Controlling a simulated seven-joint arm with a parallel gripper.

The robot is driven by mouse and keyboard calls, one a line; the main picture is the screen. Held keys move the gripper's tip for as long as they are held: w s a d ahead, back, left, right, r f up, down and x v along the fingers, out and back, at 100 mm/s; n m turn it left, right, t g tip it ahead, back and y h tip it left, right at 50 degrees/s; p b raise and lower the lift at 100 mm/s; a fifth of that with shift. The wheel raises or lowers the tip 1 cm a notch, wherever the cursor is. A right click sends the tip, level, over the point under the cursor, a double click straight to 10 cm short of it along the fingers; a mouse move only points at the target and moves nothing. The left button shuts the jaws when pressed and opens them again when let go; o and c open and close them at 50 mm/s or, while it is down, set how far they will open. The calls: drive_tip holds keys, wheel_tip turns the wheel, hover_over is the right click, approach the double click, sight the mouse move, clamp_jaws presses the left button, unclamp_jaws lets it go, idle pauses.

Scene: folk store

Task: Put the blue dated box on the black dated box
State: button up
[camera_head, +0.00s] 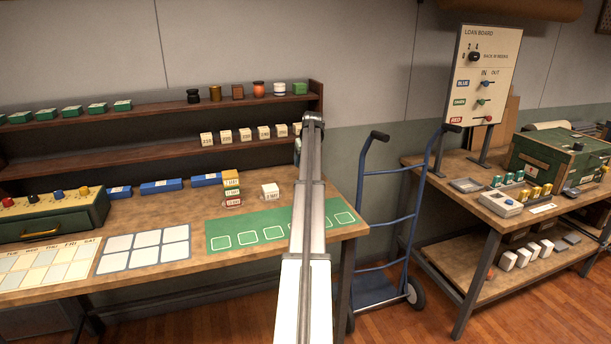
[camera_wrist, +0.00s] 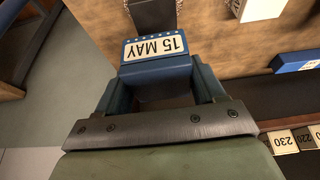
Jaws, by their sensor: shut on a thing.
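The blue dated box (camera_wrist: 154,48), its label reading 15 MAY, is held between the jaws of my gripper (camera_wrist: 160,88) in the wrist view. A dark box (camera_wrist: 154,14), which looks like the black dated box, shows just beyond it at the top edge, partly cut off. The held box is apart from the table; its gap to the dark box is hard to judge. In the head view my arm hides the gripper and the blue dated box. I cannot place the dark box there with certainty.
A stack of yellow, green and red dated boxes (camera_head: 231,190) stands left of a single pale-labelled box (camera_head: 270,190). A green mat (camera_head: 240,228) with outlined squares lies in front. Shelves (camera_head: 110,150) with numbered boxes rise behind. A blue hand truck (camera_head: 385,220) stands to the right.

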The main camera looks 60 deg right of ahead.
drive_tip(key=shift+f, duration=3)
drive_tip(key=o, duration=1.1)
drive_tip(key=shift+f, duration=0.1)
drive_tip(key=v, duration=1.2)
